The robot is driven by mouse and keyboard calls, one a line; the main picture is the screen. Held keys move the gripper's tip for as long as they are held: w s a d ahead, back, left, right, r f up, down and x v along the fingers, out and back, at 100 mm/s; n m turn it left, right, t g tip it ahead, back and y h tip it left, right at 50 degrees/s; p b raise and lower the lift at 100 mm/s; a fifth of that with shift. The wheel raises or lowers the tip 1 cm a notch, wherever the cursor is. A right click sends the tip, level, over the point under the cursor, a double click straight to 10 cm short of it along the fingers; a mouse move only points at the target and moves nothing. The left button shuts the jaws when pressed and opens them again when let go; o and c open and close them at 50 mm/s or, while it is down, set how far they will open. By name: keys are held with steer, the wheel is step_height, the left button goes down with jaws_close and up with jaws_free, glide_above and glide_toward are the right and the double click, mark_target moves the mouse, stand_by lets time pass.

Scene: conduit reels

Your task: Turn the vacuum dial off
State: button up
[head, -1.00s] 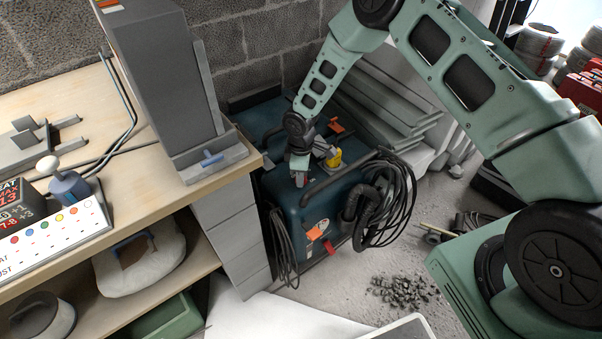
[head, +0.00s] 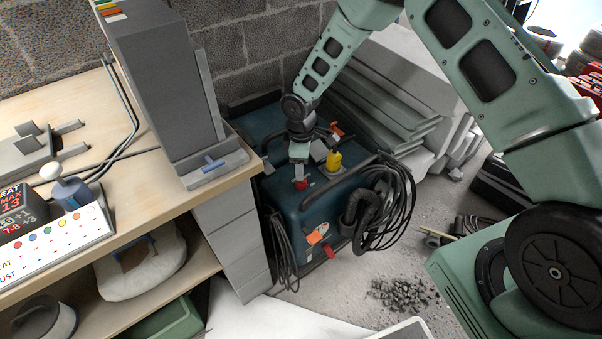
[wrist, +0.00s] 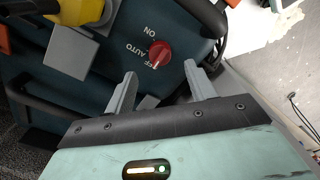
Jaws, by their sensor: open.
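The vacuum (head: 277,202) is a dark teal box on the floor beside the workbench. Its red dial (head: 302,184) is on the top panel, just below my gripper (head: 299,177) in the head view. In the wrist view the red dial (wrist: 160,54) has white ON, AUTO and OFF labels around its left side. I cannot clearly tell which label it points at. My gripper (wrist: 159,70) is open, with its two grey fingers spread apart and pointing toward the dial. The dial lies between the fingertip directions, and nothing is held.
A yellow plug (head: 334,160) stands on the vacuum near my gripper, with a black handle bar beside it. Coiled black hose and cable (head: 394,205) hang on its right side. The workbench (head: 160,190) is close on the left. Grey rubble (head: 395,293) lies on the floor.

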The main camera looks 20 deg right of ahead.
step_height(320, 180, up, 11)
steer(key=p, duration=0.1)
steer(key=shift+r, duration=0.1)
stand_by(0.4)
